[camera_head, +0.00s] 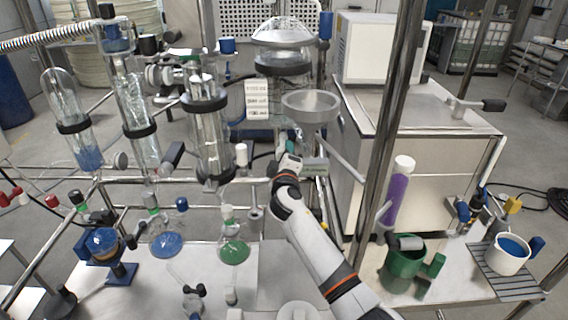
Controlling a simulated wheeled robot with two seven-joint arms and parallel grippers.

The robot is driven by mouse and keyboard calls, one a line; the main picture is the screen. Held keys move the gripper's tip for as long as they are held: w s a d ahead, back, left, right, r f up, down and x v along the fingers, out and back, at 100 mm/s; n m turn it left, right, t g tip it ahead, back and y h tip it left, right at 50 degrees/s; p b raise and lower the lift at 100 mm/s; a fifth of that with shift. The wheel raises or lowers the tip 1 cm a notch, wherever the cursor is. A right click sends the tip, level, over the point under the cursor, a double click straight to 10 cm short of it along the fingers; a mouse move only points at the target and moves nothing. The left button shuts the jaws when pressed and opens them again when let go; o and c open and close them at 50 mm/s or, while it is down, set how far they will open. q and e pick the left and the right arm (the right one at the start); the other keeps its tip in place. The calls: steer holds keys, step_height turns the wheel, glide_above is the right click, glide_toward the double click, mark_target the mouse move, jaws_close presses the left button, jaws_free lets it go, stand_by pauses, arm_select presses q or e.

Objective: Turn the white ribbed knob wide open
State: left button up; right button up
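A small white knob (241,155) stands upright just right of the middle glass column, above the horizontal metal rail. It looks like the white ribbed knob, but its ribs are too small to make out. My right arm reaches up from the bottom right, and its gripper (284,163) is to the right of the knob, apart from it in the picture. The gripper's fingers are small and partly hidden by its own body, so I cannot tell whether they are open. My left gripper is not in view.
Glass columns (206,125) and a metal frame stand left of my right gripper. A grey funnel (310,106) is just above it. A vertical post (388,130) stands to the right. Flasks with blue (166,243) and green (234,250) liquid are below. A green beaker (402,268) stands on the bench.

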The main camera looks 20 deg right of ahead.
steer(key=shift+f+m+b, duration=0.2)
steer(key=shift+m+b, duration=0.1)
steer(key=shift+m, duration=0.2)
steer(key=shift+r+m, duration=0.1)
steer(key=shift+m, duration=0.2)
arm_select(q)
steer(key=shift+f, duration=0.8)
arm_select(e)
steer(key=shift+r, duration=0.15)
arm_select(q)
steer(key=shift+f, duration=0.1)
arm_select(e)
steer(key=shift+c, duration=0.4)
